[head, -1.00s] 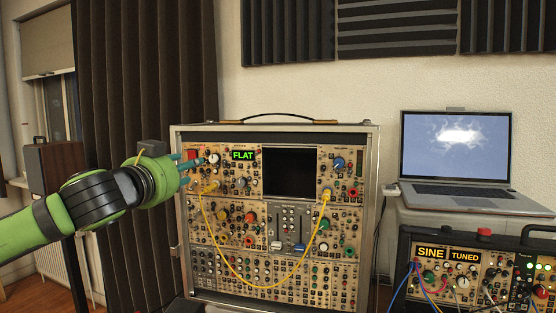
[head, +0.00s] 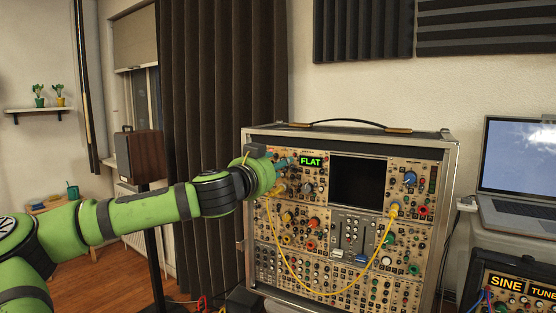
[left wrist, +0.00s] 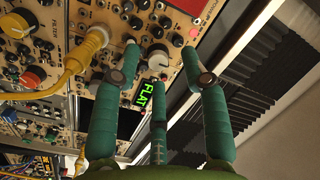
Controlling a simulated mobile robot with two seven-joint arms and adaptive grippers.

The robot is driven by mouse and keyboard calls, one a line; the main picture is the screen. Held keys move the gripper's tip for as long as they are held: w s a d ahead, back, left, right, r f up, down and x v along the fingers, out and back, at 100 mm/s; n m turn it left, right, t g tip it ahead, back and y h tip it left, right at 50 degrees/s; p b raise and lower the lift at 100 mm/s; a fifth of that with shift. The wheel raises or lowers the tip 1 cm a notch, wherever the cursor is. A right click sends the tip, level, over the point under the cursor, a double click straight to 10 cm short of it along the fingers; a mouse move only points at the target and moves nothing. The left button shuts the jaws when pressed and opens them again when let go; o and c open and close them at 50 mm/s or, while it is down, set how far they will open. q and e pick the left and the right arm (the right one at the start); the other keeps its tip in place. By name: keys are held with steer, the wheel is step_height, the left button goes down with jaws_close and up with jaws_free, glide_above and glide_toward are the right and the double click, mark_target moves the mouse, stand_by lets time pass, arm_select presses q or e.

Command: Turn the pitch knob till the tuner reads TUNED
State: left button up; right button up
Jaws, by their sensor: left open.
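The modular synth case (head: 447,200) stands in front of me, and its green tuner display (head: 311,161) reads FLAT. The same display shows in the left wrist view (left wrist: 150,95). My left gripper (head: 290,162) is open at the upper left of the panel, left of the display. In the left wrist view its fingers (left wrist: 160,52) spread on either side of a pale-topped knob (left wrist: 157,55), apart from it as far as I can see. No label on this knob is readable, so I cannot tell whether it is the pitch knob. My right gripper is out of view.
A yellow cable (head: 290,275) loops across the case front, and its plug (left wrist: 85,50) sits close beside the left fingers. A speaker (head: 139,155) stands left.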

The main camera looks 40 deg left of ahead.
arm_select(q)
steer(key=shift+w, duration=0.6)
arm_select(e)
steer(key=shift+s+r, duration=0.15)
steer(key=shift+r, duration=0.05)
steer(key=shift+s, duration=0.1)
arm_select(q)
steer(key=shift+a, duration=0.1)
jaws_close()
steer(key=shift+r+m+p, duration=0.1)
steer(key=shift+m+p, duration=0.4)
steer(key=shift+m, duration=0.5)
steer(key=m, duration=0.3)
steer(key=shift+p, duration=0.3)
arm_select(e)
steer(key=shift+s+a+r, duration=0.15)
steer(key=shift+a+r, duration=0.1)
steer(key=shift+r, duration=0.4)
